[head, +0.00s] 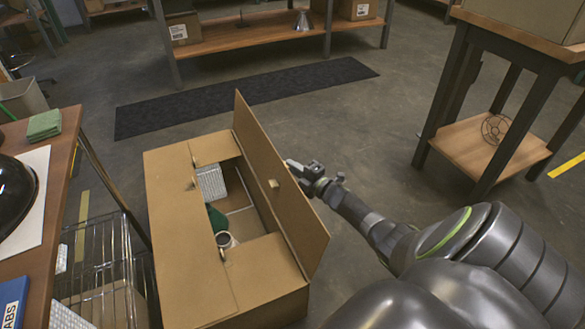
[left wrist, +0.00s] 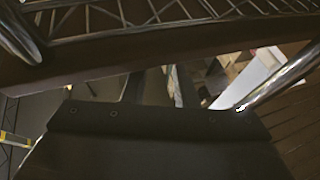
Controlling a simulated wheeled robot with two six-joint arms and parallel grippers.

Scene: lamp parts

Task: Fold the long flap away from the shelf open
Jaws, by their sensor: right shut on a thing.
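An open-topped cardboard box (head: 195,265) stands on the floor in the head view. Its long right flap (head: 262,160) stands up, leaning a little to the right. Its long left flap (head: 185,235) lies flat along the left side. Short flaps lie flat at the far end (head: 213,148) and near end (head: 265,262). My right gripper (head: 295,170) is at the upper edge of the raised flap, shut on it; the flap hides part of the fingertips. My left gripper does not show in the head view, and its fingers cannot be made out in the left wrist view.
Inside the box are a white block (head: 211,182), a green item (head: 217,218) and a white cup-like item (head: 225,240). A wooden table (head: 60,190) and wire basket (head: 100,255) stand at left. A shelf unit (head: 250,35) stands behind a dark mat (head: 245,95). Another table stands right.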

